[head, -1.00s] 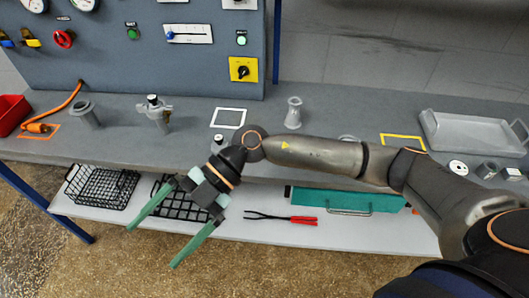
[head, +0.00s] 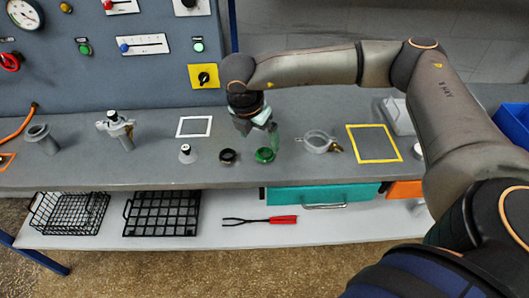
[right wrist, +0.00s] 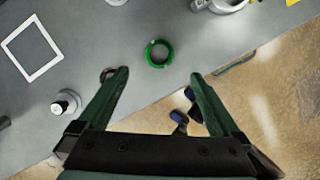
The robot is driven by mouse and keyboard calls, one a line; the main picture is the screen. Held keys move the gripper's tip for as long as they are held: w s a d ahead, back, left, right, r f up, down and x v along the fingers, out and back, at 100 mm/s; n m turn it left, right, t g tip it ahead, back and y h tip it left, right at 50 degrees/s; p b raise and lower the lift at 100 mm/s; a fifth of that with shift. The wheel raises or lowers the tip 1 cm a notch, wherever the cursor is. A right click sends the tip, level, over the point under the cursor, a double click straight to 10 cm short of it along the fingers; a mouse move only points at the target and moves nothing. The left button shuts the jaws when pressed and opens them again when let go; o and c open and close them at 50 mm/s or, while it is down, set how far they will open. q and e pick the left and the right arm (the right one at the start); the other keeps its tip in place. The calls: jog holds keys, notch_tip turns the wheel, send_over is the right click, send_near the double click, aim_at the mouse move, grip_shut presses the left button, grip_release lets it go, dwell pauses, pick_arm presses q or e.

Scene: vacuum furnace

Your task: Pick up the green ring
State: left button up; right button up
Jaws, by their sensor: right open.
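The green ring (head: 265,160) lies flat on the grey bench, right of a dark ring, in the head view. In the right wrist view the green ring (right wrist: 149,54) lies just beyond the fingertips, centred between them, with bare bench around it. My right gripper (head: 262,134) is above the bench, close behind and over the green ring, pointing down. In the right wrist view its green fingers (right wrist: 160,74) are wide apart with nothing between the tips. The left gripper is not in view.
The dark ring (head: 228,151) is close left of the green ring. A small white-based item (head: 187,157) stands further left. A clear-grey clamp ring (head: 306,141) lies to the right, near a yellow square outline (head: 351,141). A control panel (head: 150,75) rises behind.

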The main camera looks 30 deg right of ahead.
aim_at(264, 152)
jog(key=p+x, duration=0.1)
jog(key=x, duration=0.6)
jog(key=shift+w+d+f, duration=0.2)
jog(key=shift+d, duration=0.05)
jog(key=shift+c, duration=0.2)
jog(key=c, duration=1.4)
